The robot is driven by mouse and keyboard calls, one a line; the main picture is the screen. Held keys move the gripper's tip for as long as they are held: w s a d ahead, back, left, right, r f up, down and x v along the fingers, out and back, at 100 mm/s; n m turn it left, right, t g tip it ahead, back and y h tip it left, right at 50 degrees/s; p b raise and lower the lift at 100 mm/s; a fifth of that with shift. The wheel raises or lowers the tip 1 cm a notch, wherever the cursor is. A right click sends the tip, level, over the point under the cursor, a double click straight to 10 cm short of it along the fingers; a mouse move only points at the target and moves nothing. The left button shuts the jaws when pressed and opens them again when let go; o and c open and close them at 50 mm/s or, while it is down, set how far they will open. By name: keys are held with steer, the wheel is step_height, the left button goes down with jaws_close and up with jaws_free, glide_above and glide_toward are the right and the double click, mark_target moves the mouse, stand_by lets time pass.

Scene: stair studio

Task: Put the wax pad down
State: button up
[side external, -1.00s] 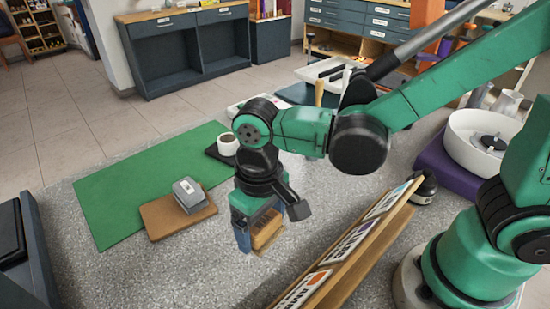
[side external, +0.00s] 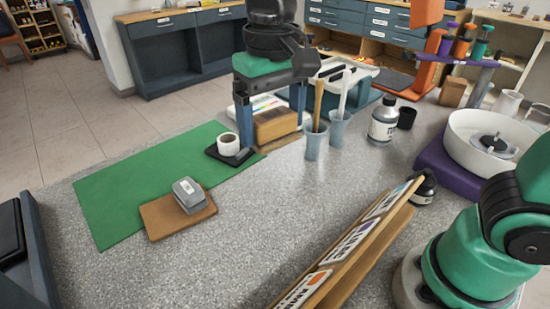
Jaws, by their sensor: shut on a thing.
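The wax pad (side external: 275,126) is a tan-brown block at the back of the counter. My gripper (side external: 272,124) points down with its blue fingers on either side of the pad, shut on it. The pad is low, just above or touching a thin tan board (side external: 281,143); I cannot tell which. The far side of the pad is hidden.
A white roll on a black base (side external: 229,146) stands close to the left. Two pale cups with tools (side external: 316,140) stand close to the right, with a bottle (side external: 383,121) beyond. A grey device (side external: 189,194) sits on a brown board at left. The middle counter is clear.

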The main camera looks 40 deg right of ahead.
steer(key=w+d+m, duration=0.2)
steer(key=d+m, duration=0.7)
steer(key=d, duration=0.7)
steer(key=m, duration=0.8)
glide_above(368, 168)
step_height(368, 168, down, 20)
steer(key=shift+r, duration=0.1)
steer(key=o, duration=1)
steer(key=shift+o, duration=0.2)
